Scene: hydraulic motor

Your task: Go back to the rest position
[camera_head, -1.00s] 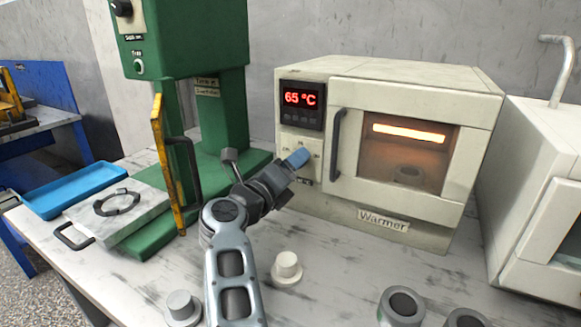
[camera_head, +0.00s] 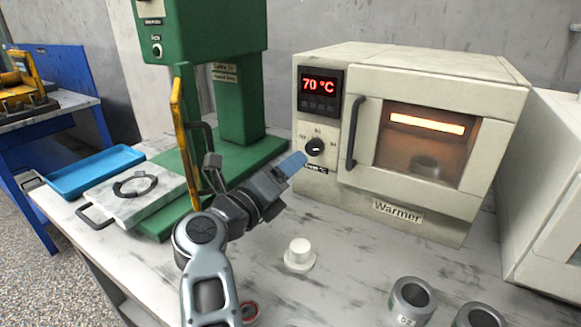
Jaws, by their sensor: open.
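My gripper (camera_head: 293,164) is in the middle of the view, above the marbled worktop and in front of the left part of the warmer. Its blue fingertips point up and right toward the warmer's dial (camera_head: 314,147) and stand apart from it. Nothing shows between the fingers. The warmer (camera_head: 400,212) is a cream oven with its door closed. Its display (camera_head: 320,92) reads 70 °C. A glowing bar and a dark round part (camera_head: 426,165) show through its window.
A green press (camera_head: 240,110) with a yellow lever (camera_head: 178,120) stands left of my arm. A blue tray (camera_head: 95,172) and a marble slab (camera_head: 160,187) lie further left. A white knob-like part (camera_head: 299,254) and grey cylinders (camera_head: 412,300) stand at the front.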

